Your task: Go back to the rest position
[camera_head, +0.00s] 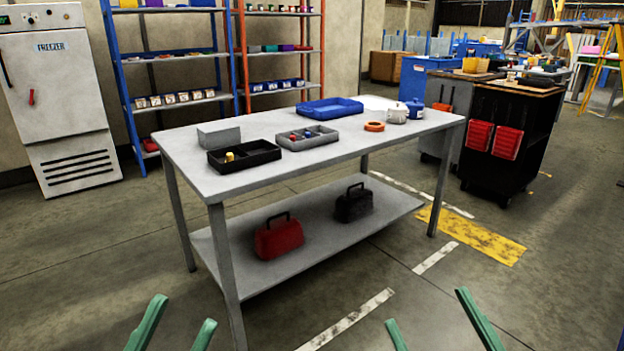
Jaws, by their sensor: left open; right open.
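My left gripper (176,326) shows at the bottom edge, left of the middle, as two green fingers spread apart with nothing between them. My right gripper (431,322) shows at the bottom edge, right of the middle, also with its green fingers apart and empty. Both are in front of the grey table (215,187) and look clear of it. The rest of both arms is out of the picture.
The table bears a black tray (243,163), a grey tray (307,143), a blue tray (330,107), a grey box (219,134) and an orange ring (374,126). A red toolbox (279,240) and a black toolbox (353,205) sit on its lower shelf. A black cart (500,130) stands right. The front floor is clear.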

